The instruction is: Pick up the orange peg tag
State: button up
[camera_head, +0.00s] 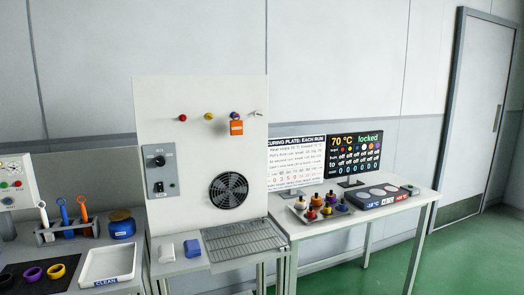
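The orange peg tag (236,128) is a small orange square on the white upright panel (190,100). It hangs just below the purple peg (235,115). My gripper is not in this view.
Red (182,117), yellow (209,116) and white (257,113) pegs share the panel, above a fan grille (229,190) and a switch box (160,169). A wire rack (242,240) stands below. A display screen (355,152) stands at the right. Green floor is clear at the lower right.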

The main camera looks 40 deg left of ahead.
aim_at(237, 128)
jog(key=u, duration=1.15)
jog(key=i, duration=1)
jog(key=u, duration=0.8)
